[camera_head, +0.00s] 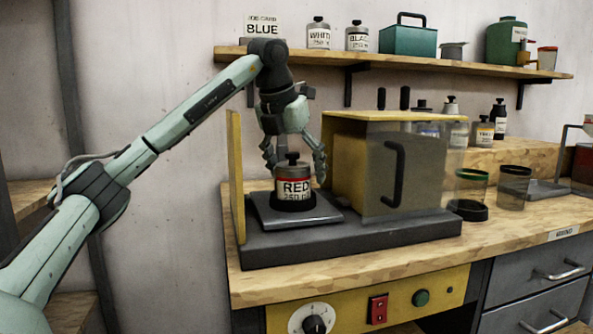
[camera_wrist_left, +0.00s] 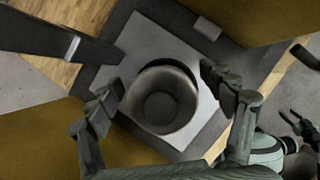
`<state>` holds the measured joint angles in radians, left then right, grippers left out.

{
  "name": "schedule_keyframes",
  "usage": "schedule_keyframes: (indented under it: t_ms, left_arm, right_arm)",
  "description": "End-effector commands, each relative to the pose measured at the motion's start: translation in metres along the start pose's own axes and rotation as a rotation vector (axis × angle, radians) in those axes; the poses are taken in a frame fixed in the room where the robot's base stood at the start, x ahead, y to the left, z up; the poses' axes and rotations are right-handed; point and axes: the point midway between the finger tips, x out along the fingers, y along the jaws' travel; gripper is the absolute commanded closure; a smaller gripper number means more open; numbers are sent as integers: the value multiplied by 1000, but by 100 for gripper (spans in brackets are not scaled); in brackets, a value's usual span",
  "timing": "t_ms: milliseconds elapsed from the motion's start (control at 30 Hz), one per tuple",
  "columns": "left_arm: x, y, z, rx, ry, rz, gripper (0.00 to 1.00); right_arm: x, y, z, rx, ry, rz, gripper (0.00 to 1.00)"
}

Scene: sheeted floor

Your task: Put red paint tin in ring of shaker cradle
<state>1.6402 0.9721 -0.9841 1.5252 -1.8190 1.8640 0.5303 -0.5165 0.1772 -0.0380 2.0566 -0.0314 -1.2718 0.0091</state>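The red paint tin (camera_head: 294,187) is a grey can with a "RED" label and a dark cap. It stands upright on the grey plate of the shaker cradle (camera_head: 325,217). A black ring (camera_head: 294,205) shows around its foot, and the tin appears to sit inside it. My left gripper (camera_head: 294,165) is above the tin with its fingers spread on either side. In the left wrist view the tin (camera_wrist_left: 160,97) lies between the open fingers (camera_wrist_left: 162,92), with gaps on both sides. Part of my other arm seems to show small at the lower right there.
A yellow box with a clear door and black handle (camera_head: 394,175) stands close right of the plate. A yellow panel (camera_head: 236,175) stands at its left. Open cups (camera_head: 514,187) are farther right. A shelf (camera_head: 400,61) with tins is above.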

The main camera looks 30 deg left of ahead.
Motion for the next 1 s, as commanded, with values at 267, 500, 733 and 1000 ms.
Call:
schedule_keyframes:
  t_ms: [267, 500, 733, 1000]
  left_arm:
    - [-5, 0, 2, 0, -1, 0, 19]
    - [-46, -1, 3, 1, -4, -2, 19]
    - [-96, 0, 3, -1, -4, 0, 19]
    - [-122, 0, 2, 0, -1, 0, 19]
  right_arm:
    - [-1, 0, -1, 0, 3, -1, 59]
    - [4, 0, -2, 1, 0, -1, 59]
    - [22, -5, 2, -1, -7, -16, 59]
    - [43, -10, 11, 3, -14, -28, 59]
